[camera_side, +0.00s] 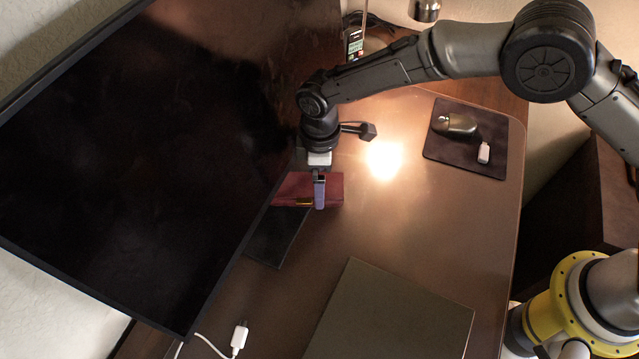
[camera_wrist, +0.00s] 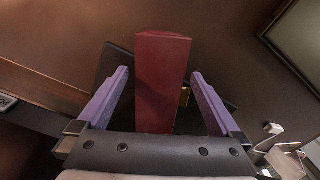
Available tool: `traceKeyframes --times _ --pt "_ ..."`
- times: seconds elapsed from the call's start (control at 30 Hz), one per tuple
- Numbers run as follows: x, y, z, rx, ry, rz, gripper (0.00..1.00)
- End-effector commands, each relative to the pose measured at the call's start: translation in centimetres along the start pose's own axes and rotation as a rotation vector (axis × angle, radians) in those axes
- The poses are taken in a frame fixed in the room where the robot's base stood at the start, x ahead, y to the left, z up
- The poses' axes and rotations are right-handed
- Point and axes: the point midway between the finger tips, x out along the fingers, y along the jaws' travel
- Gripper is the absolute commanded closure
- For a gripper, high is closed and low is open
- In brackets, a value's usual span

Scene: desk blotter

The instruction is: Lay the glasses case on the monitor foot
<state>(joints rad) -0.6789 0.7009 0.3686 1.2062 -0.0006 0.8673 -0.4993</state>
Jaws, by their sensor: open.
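The glasses case (camera_side: 330,187) is dark red with a small brass clasp. In the side view it lies crosswise at the upper end of the black monitor foot (camera_side: 277,238), partly behind the monitor's edge. In the wrist view the case (camera_wrist: 162,80) overlaps the dark foot (camera_wrist: 212,92), which shows on both sides of it; it appears to rest on it. My gripper (camera_side: 319,188) is over the case. In the wrist view my gripper's two purple fingers (camera_wrist: 160,74) are open, one on each side of the case, with gaps visible.
The large monitor (camera_side: 170,150) leans over the left side. A closed laptop (camera_side: 390,315) lies at the front. A mouse (camera_side: 455,124) and a white USB stick (camera_side: 484,153) sit on a dark mat (camera_side: 468,160). A white cable plug (camera_side: 240,336) is front left. Desk right of the case is clear.

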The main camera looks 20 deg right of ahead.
Motion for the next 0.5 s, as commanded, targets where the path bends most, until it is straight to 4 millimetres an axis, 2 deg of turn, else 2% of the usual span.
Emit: traceKeyframes --times 0.1,0.3,0.5 --pt "-2.8 0.1 -0.1 0.000 0.006 0.003 0.00" --pt "-6.6 0.1 -0.1 0.000 0.005 0.003 0.00" --pt "-8.9 0.0 -0.1 0.000 0.003 0.001 0.00"
